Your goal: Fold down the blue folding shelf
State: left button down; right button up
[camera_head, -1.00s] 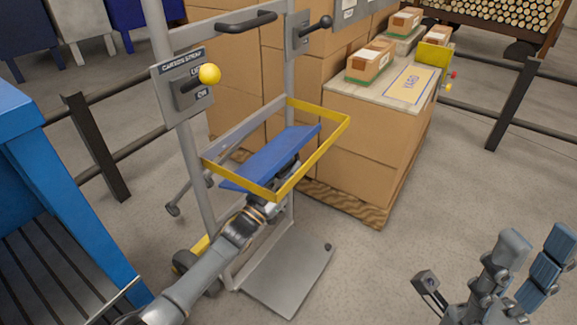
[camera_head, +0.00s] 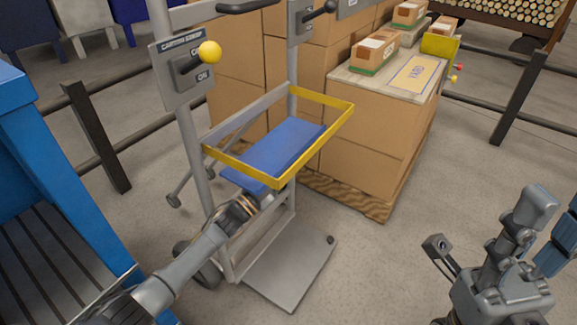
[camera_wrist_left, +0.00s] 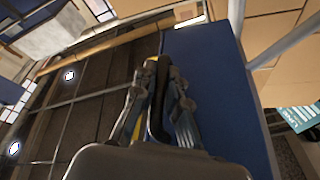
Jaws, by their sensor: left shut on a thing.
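The blue folding shelf (camera_head: 285,143) is on the grey upright frame of a cart, within a yellow rail (camera_head: 318,150). Its broad face shows in the head view, with a corner visible below the rail's near side. My left gripper (camera_head: 270,188) is at the shelf's near edge, its fingertips mostly hidden by the shelf and rail. In the left wrist view, the gripper (camera_wrist_left: 160,75) is shut at the left edge of the blue panel (camera_wrist_left: 215,95). My right gripper (camera_head: 548,215) is at the lower right, away from the cart, its fingers apart and empty.
A switch panel with a yellow-knobbed lever (camera_head: 209,52) is on the cart's left post. A grey footplate (camera_head: 292,265) lies below. Stacked cartons (camera_head: 375,125) stand behind to the right. A blue bench (camera_head: 50,170) is at left. Floor on the right is open.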

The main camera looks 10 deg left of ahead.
pick_arm(q)
jog(key=shift+f, duration=0.15)
jog(key=c, duration=1.4)
grip_release()
jog(key=shift+o, duration=0.2)
jog(key=v, duration=1.2)
